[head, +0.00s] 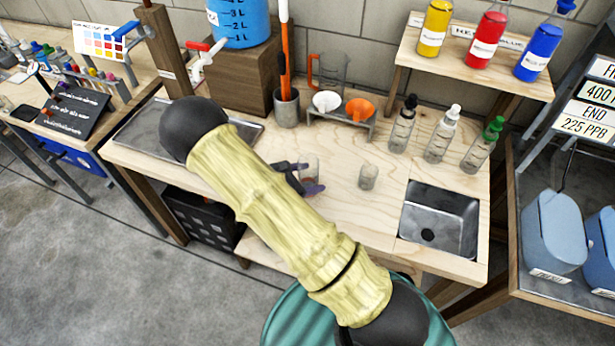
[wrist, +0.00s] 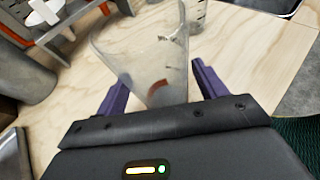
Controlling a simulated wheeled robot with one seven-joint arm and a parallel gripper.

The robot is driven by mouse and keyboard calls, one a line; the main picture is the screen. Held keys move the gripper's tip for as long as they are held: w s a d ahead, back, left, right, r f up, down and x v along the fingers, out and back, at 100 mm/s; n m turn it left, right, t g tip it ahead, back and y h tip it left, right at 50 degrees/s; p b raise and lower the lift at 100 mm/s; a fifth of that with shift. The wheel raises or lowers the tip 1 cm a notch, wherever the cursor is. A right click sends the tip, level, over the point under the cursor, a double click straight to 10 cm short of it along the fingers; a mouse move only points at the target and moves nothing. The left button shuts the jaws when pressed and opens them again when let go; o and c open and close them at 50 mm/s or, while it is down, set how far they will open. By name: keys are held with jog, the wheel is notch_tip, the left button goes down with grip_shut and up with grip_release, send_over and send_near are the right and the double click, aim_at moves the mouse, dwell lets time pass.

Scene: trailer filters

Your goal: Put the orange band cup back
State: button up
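The orange band cup (wrist: 140,55) is clear with an orange patch low on it. In the wrist view it lies between the two fingers of my gripper (wrist: 160,84), its sides very close to both. Firm contact on both sides cannot be made out. In the head view my gripper (head: 304,178) is low over the wooden bench (head: 340,205), with the cup (head: 311,167) at its fingers. My arm and gripper hide part of the cup, and I cannot tell whether its base rests on the bench.
Another clear cup (head: 368,177) stands to the right, before a sink (head: 438,218). Several dropper bottles (head: 440,135) stand behind it. A small rack (head: 342,120) holds a white and an orange piece, beside a grey holder (head: 287,108).

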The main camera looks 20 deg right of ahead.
jog(key=shift+r, duration=0.25)
jog(key=shift+a, duration=0.45)
jog(key=b+v, duration=0.1)
jog(key=v, duration=1)
jog(key=shift+s, duration=0.15)
jog(key=shift+r, duration=0.1)
